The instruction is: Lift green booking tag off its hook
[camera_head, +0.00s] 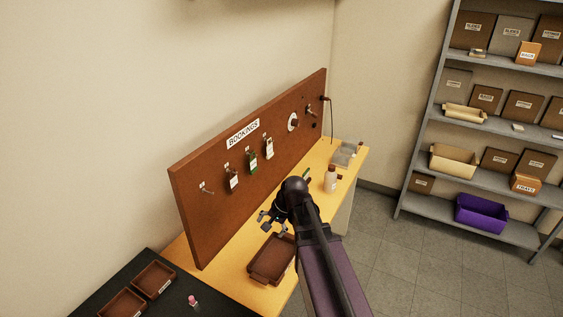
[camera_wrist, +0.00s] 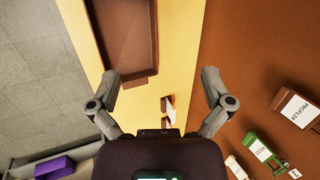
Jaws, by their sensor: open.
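The green booking tag (camera_head: 253,160) hangs on the brown bookings board, between a dark red tag (camera_head: 234,179) and a pale tag (camera_head: 269,147). In the wrist view the green tag (camera_wrist: 262,150) shows at the lower right, with the red tag (camera_wrist: 292,108) above it and the pale tag (camera_wrist: 236,168) below left. Its hook is too small to make out clearly. My gripper (camera_head: 268,221) is open and empty above the yellow bench, in front of the board and apart from the tags. In the wrist view its fingers (camera_wrist: 160,80) are spread wide.
A brown tray (camera_head: 270,260) lies on the bench (camera_head: 238,282) below my gripper. A bottle (camera_head: 331,180) and a grey tray (camera_head: 345,153) stand farther along. An empty hook (camera_head: 206,189) is at the board's near end. Shelves (camera_head: 480,190) stand at the right.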

